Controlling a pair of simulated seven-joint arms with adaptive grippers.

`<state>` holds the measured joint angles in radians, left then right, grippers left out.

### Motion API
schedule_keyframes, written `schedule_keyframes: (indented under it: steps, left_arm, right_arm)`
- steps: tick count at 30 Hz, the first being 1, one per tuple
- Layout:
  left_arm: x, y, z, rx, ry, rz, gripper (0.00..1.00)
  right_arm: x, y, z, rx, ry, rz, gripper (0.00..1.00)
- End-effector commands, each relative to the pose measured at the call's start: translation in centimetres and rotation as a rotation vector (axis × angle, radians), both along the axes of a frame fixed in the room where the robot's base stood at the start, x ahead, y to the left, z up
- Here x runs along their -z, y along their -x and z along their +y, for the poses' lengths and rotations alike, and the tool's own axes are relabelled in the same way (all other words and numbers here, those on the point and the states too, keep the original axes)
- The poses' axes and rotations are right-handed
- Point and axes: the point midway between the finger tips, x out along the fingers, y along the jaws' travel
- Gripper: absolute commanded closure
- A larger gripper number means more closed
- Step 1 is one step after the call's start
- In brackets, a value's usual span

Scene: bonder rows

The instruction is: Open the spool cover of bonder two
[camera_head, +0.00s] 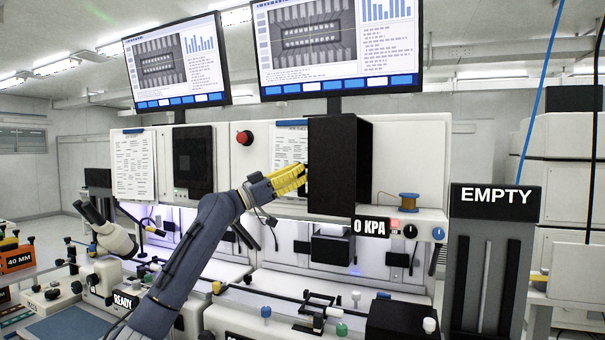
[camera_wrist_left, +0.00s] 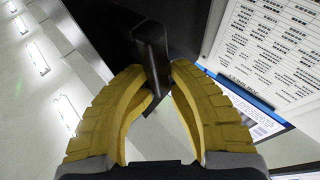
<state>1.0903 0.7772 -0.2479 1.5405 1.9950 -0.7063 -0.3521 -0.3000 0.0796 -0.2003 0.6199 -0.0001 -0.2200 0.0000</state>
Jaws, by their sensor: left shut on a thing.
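The spool cover (camera_head: 332,165) is a tall black box on the white upper front of the right-hand bonder (camera_head: 413,150). My left gripper (camera_head: 303,174) has yellow fingers and reaches the cover's left edge from the left. In the left wrist view the fingers close around a dark upright handle (camera_wrist_left: 152,50), with the dark cover (camera_wrist_left: 190,22) behind it. My right gripper is not in view. An orange spool (camera_head: 409,197) shows on a small shelf right of the cover.
Two monitors (camera_head: 335,45) hang above the bonders. A "0 KPA" label (camera_head: 371,227) and knobs sit below the spool. A dark "EMPTY" stand (camera_head: 495,200) is on the right. A microscope (camera_head: 112,237) and the left bonder's "READY" sign (camera_head: 126,299) are left of my arm.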

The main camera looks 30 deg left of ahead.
Motion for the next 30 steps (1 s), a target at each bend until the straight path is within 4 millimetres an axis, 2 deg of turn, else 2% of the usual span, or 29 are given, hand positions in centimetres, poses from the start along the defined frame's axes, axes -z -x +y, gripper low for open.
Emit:
schedule_keyframes:
  steps: [8,9,12,23,30]
  left_arm:
    - [0.2,-0.1,-0.2,0.002,-0.003,0.004,1.00]
    - [0.2,-0.1,-0.2,0.002,-0.003,0.004,0.79]
    - [0.3,-0.1,-0.3,0.003,-0.002,0.004,0.69]
    - [0.6,0.2,0.0,0.003,-0.003,0.007,0.69]
    - [1.8,2.5,2.2,-0.001,-0.004,0.006,0.69]
  right_arm:
    - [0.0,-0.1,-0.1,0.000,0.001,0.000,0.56]
    - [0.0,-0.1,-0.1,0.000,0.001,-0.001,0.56]
    - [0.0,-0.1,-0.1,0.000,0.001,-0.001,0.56]
    - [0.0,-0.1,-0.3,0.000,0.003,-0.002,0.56]
    - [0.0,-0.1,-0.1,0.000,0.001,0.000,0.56]
